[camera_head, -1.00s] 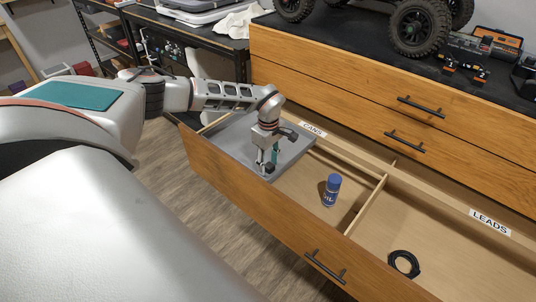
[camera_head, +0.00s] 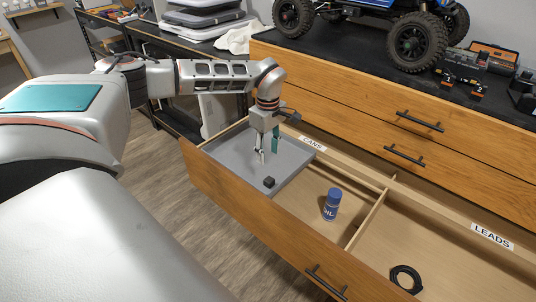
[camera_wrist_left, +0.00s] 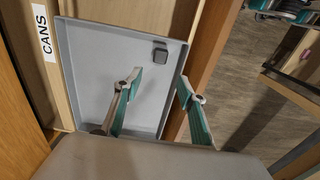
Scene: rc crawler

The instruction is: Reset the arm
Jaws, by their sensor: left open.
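My left gripper (camera_head: 268,153) is open and empty above a grey tray (camera_head: 223,147) in the left end of the open drawer. A small black block (camera_head: 269,182) lies in the tray, near its front corner. In the left wrist view, the two fingers (camera_wrist_left: 158,90) are spread apart, and the block (camera_wrist_left: 160,54) lies on the tray (camera_wrist_left: 95,75) beyond them, clear of both fingertips. My right gripper does not show.
The open drawer (camera_head: 225,192) also holds a blue can (camera_head: 332,204) in the section labelled CANS (camera_head: 312,143) and a coiled black cable (camera_head: 405,279) in the LEADS section. A crawler car (camera_head: 385,20) stands on the black cabinet top (camera_head: 370,60).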

